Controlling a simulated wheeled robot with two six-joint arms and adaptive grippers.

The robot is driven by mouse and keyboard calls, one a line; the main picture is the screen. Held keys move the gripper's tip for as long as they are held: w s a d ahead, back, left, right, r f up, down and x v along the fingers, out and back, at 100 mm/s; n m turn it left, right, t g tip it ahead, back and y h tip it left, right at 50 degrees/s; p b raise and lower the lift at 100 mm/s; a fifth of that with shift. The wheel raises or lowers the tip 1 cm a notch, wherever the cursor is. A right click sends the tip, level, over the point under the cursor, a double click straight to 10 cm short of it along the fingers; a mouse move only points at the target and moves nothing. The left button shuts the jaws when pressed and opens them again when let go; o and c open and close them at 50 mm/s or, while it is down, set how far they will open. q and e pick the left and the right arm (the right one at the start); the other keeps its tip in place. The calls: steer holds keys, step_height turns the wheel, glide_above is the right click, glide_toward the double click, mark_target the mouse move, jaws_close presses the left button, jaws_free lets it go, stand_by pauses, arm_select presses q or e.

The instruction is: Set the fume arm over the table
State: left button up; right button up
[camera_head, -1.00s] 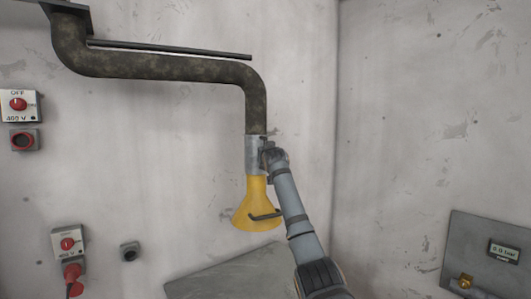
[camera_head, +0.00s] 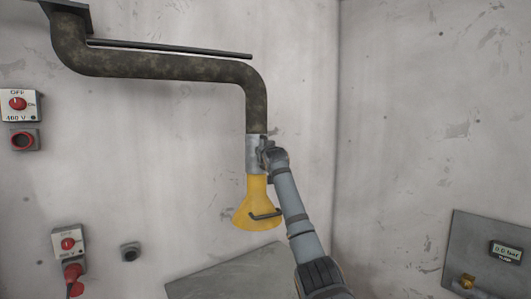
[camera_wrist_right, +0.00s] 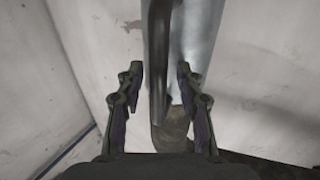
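The fume arm is a dark mottled pipe (camera_head: 160,67) on the back wall that bends down to a grey metal sleeve (camera_head: 252,153) and a yellow hood (camera_head: 257,205). A dark bar handle (camera_head: 265,215) shows in front of the hood. My right gripper (camera_head: 267,155) is beside the sleeve, its fingers largely hidden by the wrist. In the right wrist view, my right gripper (camera_wrist_right: 160,80) is open, with a dark bar (camera_wrist_right: 158,75) and the grey sleeve (camera_wrist_right: 198,40) between and beyond its fingers. Contact cannot be told. A grey table top (camera_head: 230,275) lies below the hood. My left gripper is out of view.
Red switches (camera_head: 18,104) and sockets (camera_head: 72,272) are on the left wall. A grey panel (camera_head: 480,255) with a pressure display (camera_head: 504,251) and a brass fitting is at the lower right. A thin dark rod (camera_head: 170,48) runs along the pipe. The wall between is clear.

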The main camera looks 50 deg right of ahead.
steer(key=v, duration=1.2)
